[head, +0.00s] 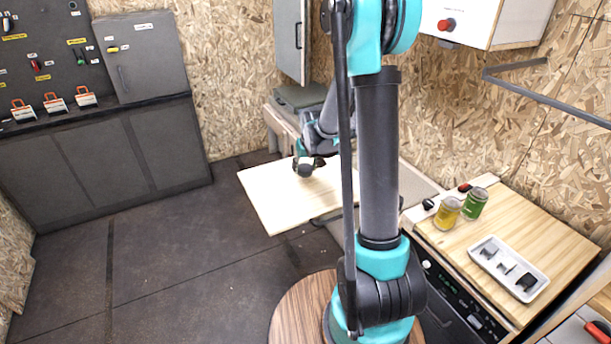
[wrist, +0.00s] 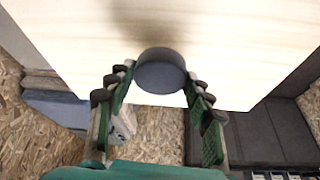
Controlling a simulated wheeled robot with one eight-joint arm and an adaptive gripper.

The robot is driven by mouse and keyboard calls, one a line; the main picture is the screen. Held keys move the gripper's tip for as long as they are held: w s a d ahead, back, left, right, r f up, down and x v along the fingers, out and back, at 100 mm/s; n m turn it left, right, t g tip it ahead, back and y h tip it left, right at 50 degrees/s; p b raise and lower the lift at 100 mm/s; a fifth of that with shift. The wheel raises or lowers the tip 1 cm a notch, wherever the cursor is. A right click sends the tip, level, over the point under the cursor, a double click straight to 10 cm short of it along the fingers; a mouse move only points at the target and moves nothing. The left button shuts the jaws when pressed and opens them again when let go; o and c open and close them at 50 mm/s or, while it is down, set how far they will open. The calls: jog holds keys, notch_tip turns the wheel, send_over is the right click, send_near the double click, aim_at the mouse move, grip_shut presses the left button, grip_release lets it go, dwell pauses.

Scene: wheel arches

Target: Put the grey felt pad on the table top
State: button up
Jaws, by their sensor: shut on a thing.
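The grey felt pad (wrist: 161,74) is a dark grey round disc between my fingertips in the wrist view. My gripper (wrist: 160,84) is shut on it, one finger on each side. The table top (wrist: 240,50) is a pale wooden board that fills the area behind the pad, with a soft shadow on it. In the head view my gripper (head: 308,167) is over the pale table top (head: 272,200), left of my arm's column. The pad is small and dark there. I cannot tell whether it touches the board.
A wooden counter (head: 540,240) at the right holds a yellow jar (head: 447,213), a green can (head: 475,203) and a white tray (head: 508,268) of small parts. Grey cabinets (head: 120,160) line the left wall. The dark floor (head: 170,260) between is clear.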

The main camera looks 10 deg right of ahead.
aim_at(305, 175)
jog(key=shift+f, duration=1.9)
jog(key=shift+f, duration=0.15)
jog(key=o, duration=0.9)
jog(key=a+v, duration=0.1)
jog(key=v, duration=1.1)
jog(key=s+d+f, duration=0.1)
jog(key=s+d, duration=0.1)
jog(key=s, duration=1)
jog(key=s+d+f+m, duration=0.1)
jog(key=s+d+f, duration=0.1)
jog(key=s, duration=1.1)
jog(key=shift+s+d+f+h, duration=0.25)
jog(key=shift+s+h, duration=0.05)
